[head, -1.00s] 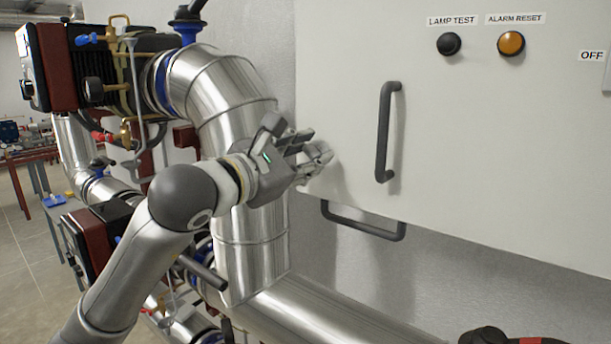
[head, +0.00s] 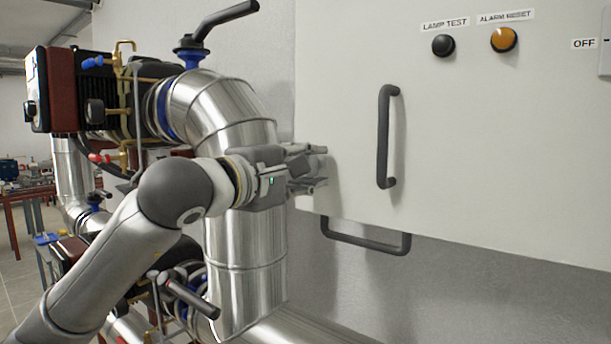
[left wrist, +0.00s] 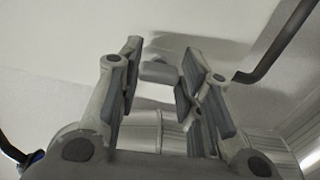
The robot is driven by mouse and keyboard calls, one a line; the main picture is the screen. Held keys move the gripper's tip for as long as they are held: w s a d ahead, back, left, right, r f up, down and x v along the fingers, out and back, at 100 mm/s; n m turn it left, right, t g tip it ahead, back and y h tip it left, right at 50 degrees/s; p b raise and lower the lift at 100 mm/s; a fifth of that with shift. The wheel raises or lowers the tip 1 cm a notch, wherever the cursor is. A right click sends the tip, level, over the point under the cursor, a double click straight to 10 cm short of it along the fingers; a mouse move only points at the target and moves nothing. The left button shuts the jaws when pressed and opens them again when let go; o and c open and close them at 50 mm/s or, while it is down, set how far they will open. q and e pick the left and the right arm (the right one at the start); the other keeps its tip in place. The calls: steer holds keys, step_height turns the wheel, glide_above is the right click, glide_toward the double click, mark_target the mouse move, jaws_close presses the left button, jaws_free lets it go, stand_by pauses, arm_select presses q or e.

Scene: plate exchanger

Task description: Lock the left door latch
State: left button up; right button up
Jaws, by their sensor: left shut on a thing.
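The white cabinet door (head: 345,60) fills the right half of the head view. My left gripper (head: 312,168) is at the door's left edge, its fingers against the front there. In the left wrist view my left gripper (left wrist: 160,78) has a finger on each side of a small grey latch (left wrist: 160,71) on the pale door surface. It is shut on this latch, which the fingers mostly hide in the head view. My right gripper is not in view.
A dark vertical handle (head: 384,140) is on the door, and a dark bar (head: 365,238) sits below the cabinet. A large silver pipe (head: 245,235) stands behind my left gripper. Lamp test (head: 443,45) and alarm reset (head: 503,40) buttons are higher up.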

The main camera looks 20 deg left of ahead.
arm_select(q)
steer(key=shift+m, duration=0.5)
steer(key=o, duration=1)
steer(key=shift+d, duration=0.1)
steer(key=shift+s, duration=0.1)
steer(key=v, duration=1.2)
